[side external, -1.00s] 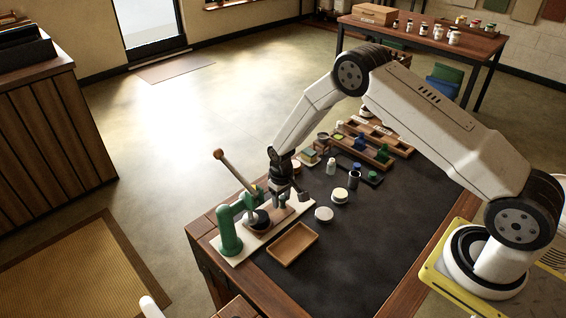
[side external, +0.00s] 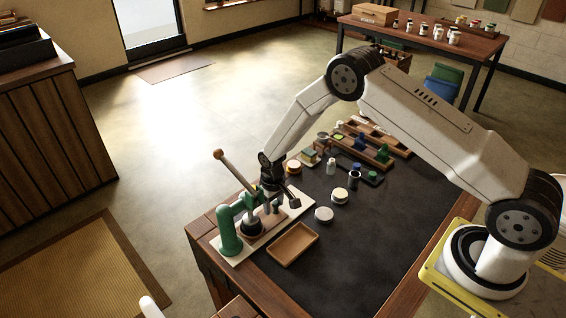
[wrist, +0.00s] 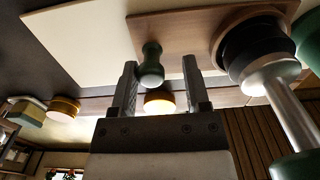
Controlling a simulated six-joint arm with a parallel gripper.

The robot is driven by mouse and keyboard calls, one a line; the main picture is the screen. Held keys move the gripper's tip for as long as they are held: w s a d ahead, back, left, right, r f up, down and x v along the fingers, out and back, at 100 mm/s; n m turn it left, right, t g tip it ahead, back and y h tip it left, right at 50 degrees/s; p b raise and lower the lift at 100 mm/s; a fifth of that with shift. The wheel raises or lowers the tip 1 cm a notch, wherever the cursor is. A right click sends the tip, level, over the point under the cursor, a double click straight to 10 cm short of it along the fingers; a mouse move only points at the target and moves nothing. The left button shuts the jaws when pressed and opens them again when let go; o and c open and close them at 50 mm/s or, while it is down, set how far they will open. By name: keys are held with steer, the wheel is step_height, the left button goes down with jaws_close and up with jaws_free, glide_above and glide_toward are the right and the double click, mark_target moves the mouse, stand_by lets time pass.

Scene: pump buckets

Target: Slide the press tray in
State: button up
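The green lever press (side external: 229,232) stands on a pale base plate at the table's near left corner, its wooden-tipped lever (side external: 220,155) raised. The wooden press tray (wrist: 190,32) lies on the plate and carries a black round die (wrist: 252,45) and a green knob (wrist: 151,66). In the wrist view the die lines up with the silver ram (wrist: 290,105). My gripper (side external: 270,186) is low over the tray's outer end. In the wrist view my gripper (wrist: 158,78) is open, with the knob between its fingers, close to the left finger and with a gap at the right.
Pale round lids (side external: 324,215), small jars (side external: 354,174) and wooden racks (side external: 372,152) stand farther right. The dark mat's right middle is clear.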

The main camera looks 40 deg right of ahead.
steer(key=shift+d, duration=0.25)
stand_by(0.8)
steer(key=shift+r, duration=0.15)
steer(key=shift+r, duration=3.4)
steer(key=shift+s+r, duration=0.15)
steer(key=shift+r, duration=0.25)
steer(key=s+r+t, duration=0.1)
steer(key=s+r, duration=0.6)
steer(key=s, duration=0.3)
steer(key=s+d+r+t, duration=0.1)
steer(key=s+r, duration=0.7)
steer(key=s, duration=0.3)
steer(key=shift+s+d+t, duration=0.15)
steer(key=shift+s+t, duration=0.15)
